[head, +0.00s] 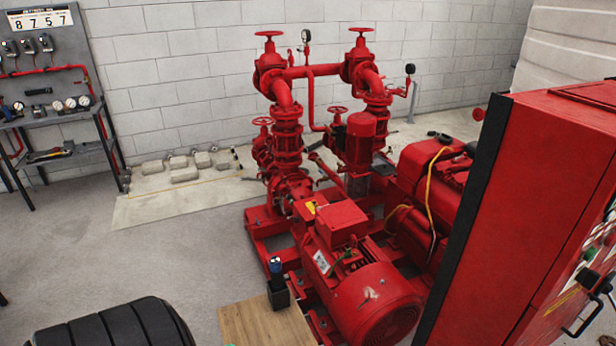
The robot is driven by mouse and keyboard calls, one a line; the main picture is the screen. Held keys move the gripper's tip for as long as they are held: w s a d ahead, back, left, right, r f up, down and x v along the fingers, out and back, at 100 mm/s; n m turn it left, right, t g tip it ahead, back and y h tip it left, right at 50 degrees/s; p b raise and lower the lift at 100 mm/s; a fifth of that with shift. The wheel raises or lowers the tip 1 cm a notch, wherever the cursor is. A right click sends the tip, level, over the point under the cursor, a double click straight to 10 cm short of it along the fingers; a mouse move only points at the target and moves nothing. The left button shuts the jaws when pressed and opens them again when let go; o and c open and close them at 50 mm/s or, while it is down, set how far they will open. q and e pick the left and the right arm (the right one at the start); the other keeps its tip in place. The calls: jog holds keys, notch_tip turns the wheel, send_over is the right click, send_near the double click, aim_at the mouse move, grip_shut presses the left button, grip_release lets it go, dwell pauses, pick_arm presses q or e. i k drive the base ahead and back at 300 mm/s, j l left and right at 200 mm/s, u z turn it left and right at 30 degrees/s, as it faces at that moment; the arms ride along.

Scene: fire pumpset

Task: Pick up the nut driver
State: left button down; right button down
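A tool with a blue and black handle, which looks like the nut driver (275,266), stands upright in a small black holder (279,294). Its lower part is hidden inside the holder. The holder stands on a light wooden surface (258,326) at the bottom middle of the head view, just left of a large red motor (365,297).
The red pumpset with its pipes and valves (286,140) fills the middle. A tall red cabinet (530,200) blocks the right side. A dark workbench (65,135) with tools and gauges stands at the far left. Grey floor (120,250) between is open.

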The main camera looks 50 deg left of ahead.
aim_at(277, 284)
jog(key=j, duration=0.65)
jog(key=k+j+z, duration=0.1)
jog(key=j, duration=0.5)
jog(key=k+j, duration=0.1)
jog(key=j, duration=0.55)
jog(key=k+j, duration=0.1)
jog(key=j, duration=0.55)
jog(key=z, duration=0.05)
